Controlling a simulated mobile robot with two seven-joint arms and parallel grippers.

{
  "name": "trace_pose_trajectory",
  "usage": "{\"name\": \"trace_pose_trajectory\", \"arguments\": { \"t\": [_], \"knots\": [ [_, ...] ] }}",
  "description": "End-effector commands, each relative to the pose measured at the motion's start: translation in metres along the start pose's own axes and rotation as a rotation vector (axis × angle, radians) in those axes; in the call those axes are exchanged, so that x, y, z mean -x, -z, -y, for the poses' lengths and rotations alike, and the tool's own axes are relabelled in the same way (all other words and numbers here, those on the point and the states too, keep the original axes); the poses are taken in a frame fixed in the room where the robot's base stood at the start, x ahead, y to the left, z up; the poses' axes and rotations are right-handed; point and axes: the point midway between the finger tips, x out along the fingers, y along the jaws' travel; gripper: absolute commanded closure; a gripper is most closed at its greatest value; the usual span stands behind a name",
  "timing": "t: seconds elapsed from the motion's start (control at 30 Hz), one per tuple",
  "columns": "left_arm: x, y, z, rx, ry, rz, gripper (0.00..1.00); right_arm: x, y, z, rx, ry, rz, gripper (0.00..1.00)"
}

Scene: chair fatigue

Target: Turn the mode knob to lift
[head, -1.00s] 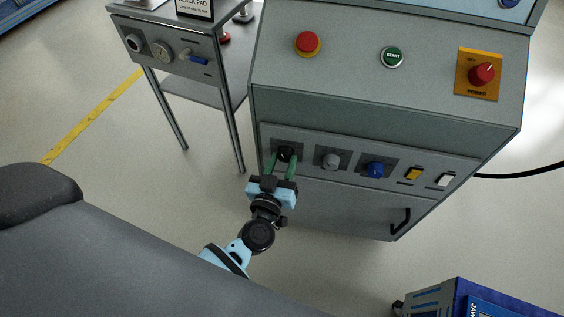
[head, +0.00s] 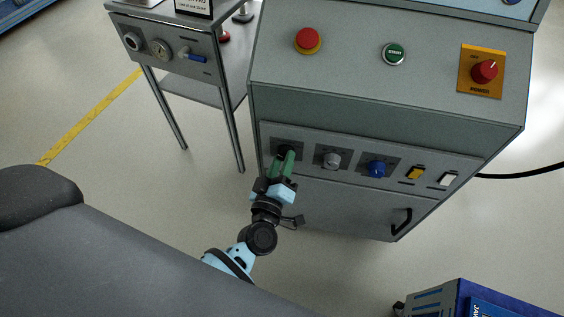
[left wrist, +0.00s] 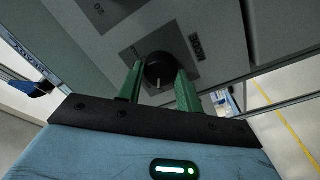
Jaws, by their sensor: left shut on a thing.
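The black mode knob (left wrist: 160,72) sits on the front panel of the grey console, under a label reading MODE in the left wrist view. In the head view the knob (head: 286,151) is at the left end of the row and partly hidden by my fingers. My left gripper (head: 284,163) has its green fingers closed on the knob, one on each side. My right gripper is not in view.
On the panel to the right are a grey knob (head: 332,160), a blue knob (head: 376,169), a yellow switch (head: 414,173) and a white switch (head: 448,179). Above are a red button (head: 308,40), a green start button (head: 394,53) and a red power knob (head: 485,71). A steel cart (head: 207,70) stands left.

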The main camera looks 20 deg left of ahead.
Motion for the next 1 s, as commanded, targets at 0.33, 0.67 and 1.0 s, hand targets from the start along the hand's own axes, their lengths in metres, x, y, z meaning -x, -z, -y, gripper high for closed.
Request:
{"name": "trace_pose_trajectory", "arguments": {
  "t": [0.33, 0.67, 1.0],
  "knots": [
    [0.0002, -0.0001, -0.0001, 0.041, -0.001, -0.004, 0.87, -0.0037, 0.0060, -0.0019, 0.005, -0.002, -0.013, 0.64],
    [0.0001, -0.0001, -0.0001, 0.042, 0.000, -0.004, 0.56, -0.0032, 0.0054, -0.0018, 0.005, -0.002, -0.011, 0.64],
    [0.0002, -0.0001, -0.0001, 0.040, -0.001, -0.003, 0.43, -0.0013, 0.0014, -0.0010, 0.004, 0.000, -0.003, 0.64]
  ]
}}
